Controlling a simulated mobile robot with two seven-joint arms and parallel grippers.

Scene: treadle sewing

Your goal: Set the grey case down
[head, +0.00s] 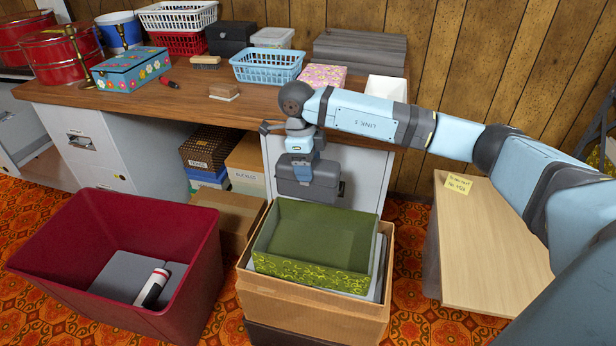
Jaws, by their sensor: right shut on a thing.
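The grey case (322,188) is a dark grey box with a latch or handle detail on its front. It is in the middle of the head view, in front of a pale cabinet panel and just behind the green box. My right gripper (300,172) reaches in from the right, points down and is shut on the grey case at its top. The case looks level. Its lower edge is close to the green box's rim, and I cannot tell whether anything supports it from below. My left gripper is not in view.
An open green box (315,240) sits in a cardboard carton (310,305). A dark red bin (190,225) stands left; a wooden top with a yellow note (457,184) is right. The wooden counter (180,110) behind holds baskets and boxes, with some bare room in front.

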